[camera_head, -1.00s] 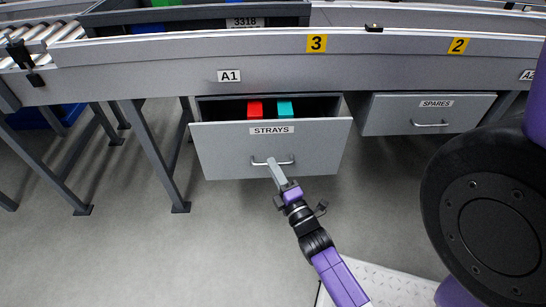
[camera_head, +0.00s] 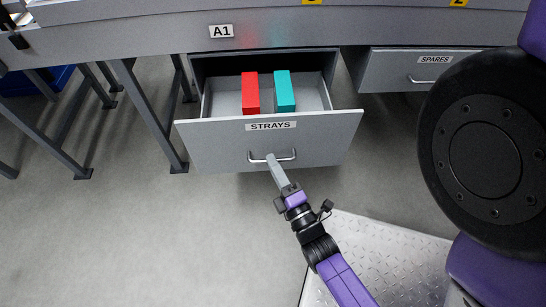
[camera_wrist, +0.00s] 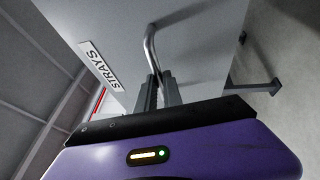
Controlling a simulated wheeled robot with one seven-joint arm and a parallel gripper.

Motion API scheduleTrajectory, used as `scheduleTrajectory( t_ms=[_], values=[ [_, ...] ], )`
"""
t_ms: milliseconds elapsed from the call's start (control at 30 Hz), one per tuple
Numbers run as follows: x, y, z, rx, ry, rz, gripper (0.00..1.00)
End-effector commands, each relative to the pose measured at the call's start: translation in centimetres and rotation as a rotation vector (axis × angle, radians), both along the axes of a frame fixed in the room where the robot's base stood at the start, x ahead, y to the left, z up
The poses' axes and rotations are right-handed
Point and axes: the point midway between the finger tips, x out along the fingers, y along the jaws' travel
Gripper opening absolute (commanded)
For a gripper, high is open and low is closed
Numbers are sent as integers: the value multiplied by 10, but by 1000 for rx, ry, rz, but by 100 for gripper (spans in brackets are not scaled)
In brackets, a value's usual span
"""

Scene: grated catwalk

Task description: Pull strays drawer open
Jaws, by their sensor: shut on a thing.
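The strays drawer (camera_head: 215,145) is a grey drawer with a STRAYS label, pulled well out from under the conveyor frame. A red block (camera_head: 250,93) and a teal block (camera_head: 284,91) lie inside it. My gripper (camera_head: 273,160) is shut on the metal bar handle (camera_head: 254,158) at the drawer's front. In the wrist view, the fingers (camera_wrist: 158,92) close around the curved handle (camera_wrist: 150,47), with the STRAYS label (camera_wrist: 100,66) to the left. The exact contact between fingertips and bar is partly hidden by the fingers.
The closed spares drawer (camera_head: 395,70) is to the right under the same frame. Grey table legs (camera_head: 150,115) stand left of the strays drawer. A blue bin (camera_head: 45,85) sits at far left. Open grey floor (camera_head: 130,235) lies in front.

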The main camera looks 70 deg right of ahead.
Motion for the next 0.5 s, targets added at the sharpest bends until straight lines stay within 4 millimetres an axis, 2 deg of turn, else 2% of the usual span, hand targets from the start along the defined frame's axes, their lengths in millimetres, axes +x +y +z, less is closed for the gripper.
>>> scheduleTrajectory(
  t_ms=[400, 433, 500],
  values=[
    [-1, 2, -1, 3, 3, 0, 0],
    [-1, 2, -1, 3, 3, 0, 13],
    [-1, 2, -1, 2, 2, 0, 26]
  ],
)
